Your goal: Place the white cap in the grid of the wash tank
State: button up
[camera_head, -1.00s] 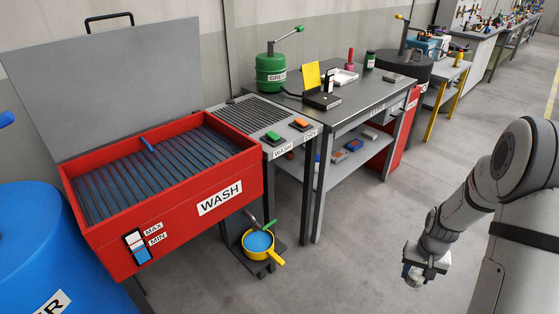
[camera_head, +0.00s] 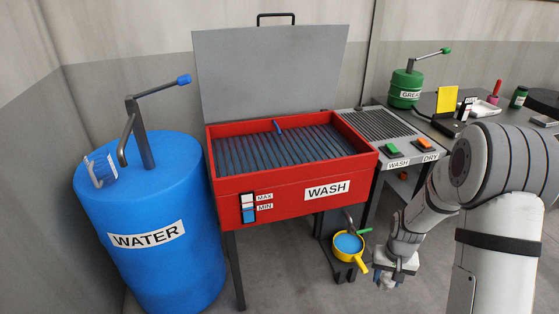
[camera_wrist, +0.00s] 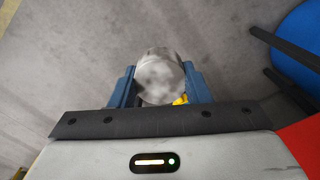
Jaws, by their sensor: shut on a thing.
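The red wash tank (camera_head: 285,188) stands in the middle of the head view with its grey lid (camera_head: 265,72) raised behind it. Its grid (camera_head: 280,150) of dark slats shows inside the red walls, with a small blue piece at the back. My gripper (camera_head: 386,284) hangs low, right of and below the tank, apart from it. In the wrist view my gripper (camera_wrist: 160,90) has its two blue fingers shut on a round, pale grey-white cap (camera_wrist: 160,76). The cap is above the floor; its far side is hidden.
A blue water barrel (camera_head: 150,225) stands left of the tank. A yellow pan (camera_head: 346,258) sits low under the tank's right side. A bench with wash and dry buttons (camera_head: 391,150) adjoins on the right. The floor before the tank is clear.

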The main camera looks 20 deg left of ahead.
aim_at(281, 156)
jog(key=u, duration=0.65)
